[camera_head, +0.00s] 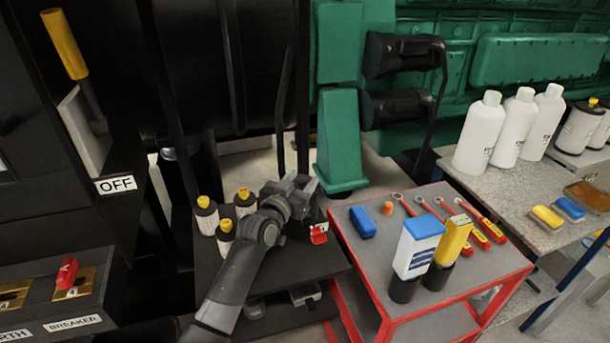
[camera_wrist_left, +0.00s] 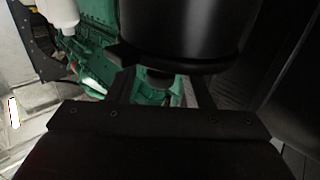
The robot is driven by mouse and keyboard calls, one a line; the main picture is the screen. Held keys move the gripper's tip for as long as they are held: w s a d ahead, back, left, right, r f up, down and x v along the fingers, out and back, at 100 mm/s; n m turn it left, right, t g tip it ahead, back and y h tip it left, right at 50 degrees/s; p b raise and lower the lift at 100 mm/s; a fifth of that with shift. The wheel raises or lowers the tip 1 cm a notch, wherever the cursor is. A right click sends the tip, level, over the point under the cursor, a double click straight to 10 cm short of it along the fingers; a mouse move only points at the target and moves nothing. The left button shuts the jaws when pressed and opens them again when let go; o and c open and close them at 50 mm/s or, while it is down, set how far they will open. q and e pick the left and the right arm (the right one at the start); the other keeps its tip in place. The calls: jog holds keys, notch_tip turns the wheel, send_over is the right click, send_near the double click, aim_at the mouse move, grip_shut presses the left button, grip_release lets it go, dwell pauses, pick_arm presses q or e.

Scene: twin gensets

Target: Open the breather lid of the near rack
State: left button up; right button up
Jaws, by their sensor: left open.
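A low black rack (camera_head: 275,263) stands at lower centre in the head view, with several white canisters with yellow caps (camera_head: 226,238) at its left end. A red piece (camera_head: 318,235) shows at its right end, just below my left gripper (camera_head: 306,184). I cannot tell which part is the breather lid; my arm and gripper cover part of this area. My left gripper is open and appears empty. In the left wrist view its dark fingers (camera_wrist_left: 160,88) are apart, with a large black cylinder (camera_wrist_left: 180,30) beyond them. My right gripper is not in view.
A red cart (camera_head: 440,308) with bottles and red-handled tools stands right of the rack. A grey bench (camera_head: 515,198) with white bottles (camera_head: 480,133) is farther right. Green machinery (camera_head: 341,140) rises behind. A black cabinet with an OFF label (camera_head: 115,184) is at left.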

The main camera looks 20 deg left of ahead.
pick_arm(q)
jog(key=shift+w+d, duration=0.25)
jog(key=shift+w, duration=0.8)
grip_shut()
